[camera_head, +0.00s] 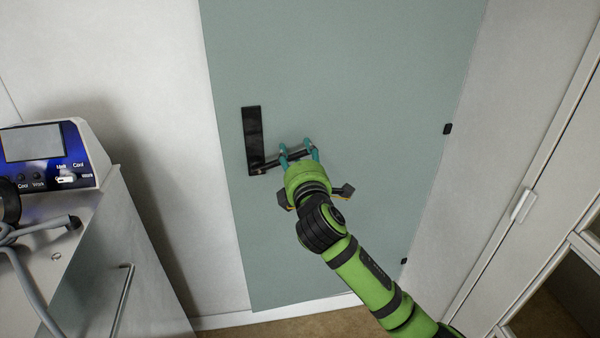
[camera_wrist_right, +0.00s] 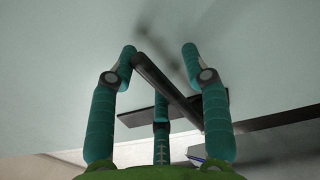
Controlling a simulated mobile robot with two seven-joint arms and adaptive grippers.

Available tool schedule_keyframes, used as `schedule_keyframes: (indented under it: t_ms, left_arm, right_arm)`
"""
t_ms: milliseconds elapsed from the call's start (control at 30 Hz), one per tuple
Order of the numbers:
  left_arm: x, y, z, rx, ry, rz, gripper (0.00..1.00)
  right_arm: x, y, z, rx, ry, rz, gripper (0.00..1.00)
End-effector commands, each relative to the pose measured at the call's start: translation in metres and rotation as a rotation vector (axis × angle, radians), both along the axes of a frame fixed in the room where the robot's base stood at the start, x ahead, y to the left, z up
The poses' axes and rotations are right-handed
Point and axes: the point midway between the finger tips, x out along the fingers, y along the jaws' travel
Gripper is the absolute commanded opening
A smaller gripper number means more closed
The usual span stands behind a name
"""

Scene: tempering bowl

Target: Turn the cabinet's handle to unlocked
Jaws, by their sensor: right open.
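The cabinet's black handle (camera_head: 253,135) sits on a flat grey-green door panel (camera_head: 340,80). It has an upright back plate, and its lever sticks out to the right from the plate's lower end, nearly level and tilted slightly up. My right gripper (camera_head: 299,149) is open at the lever's free end, with its teal fingers around it. In the right wrist view, the lever (camera_wrist_right: 168,82) runs slantwise between the open fingers (camera_wrist_right: 160,55), its tip close to the left finger; firm contact cannot be told. My left gripper is in neither view.
A machine with a blue control panel (camera_head: 45,155) stands on a metal cabinet (camera_head: 125,265) at the left. A white cupboard (camera_head: 540,180) with a pull handle (camera_head: 523,205) is at the right. Black hinges (camera_head: 447,129) mark the panel's right edge. The panel above the handle is clear.

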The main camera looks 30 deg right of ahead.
Motion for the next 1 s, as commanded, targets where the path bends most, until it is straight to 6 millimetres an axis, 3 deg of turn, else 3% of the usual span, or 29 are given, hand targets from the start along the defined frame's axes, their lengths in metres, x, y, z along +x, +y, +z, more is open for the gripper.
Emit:
schedule_keyframes:
  t_ms: [33,400,600,1000]
  left_arm:
    - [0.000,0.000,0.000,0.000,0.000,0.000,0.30]
    - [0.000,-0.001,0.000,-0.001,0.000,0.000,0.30]
    - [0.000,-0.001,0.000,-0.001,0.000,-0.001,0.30]
    - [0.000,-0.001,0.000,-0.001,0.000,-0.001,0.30]
  right_arm:
    - [-0.011,0.003,-0.010,0.006,0.021,-0.003,0.45]
    - [-0.079,0.029,-0.005,0.006,0.013,0.007,0.45]
    - [-0.091,0.033,-0.003,0.002,0.008,0.008,0.45]
    - [-0.092,0.033,-0.001,0.001,0.004,0.007,0.45]
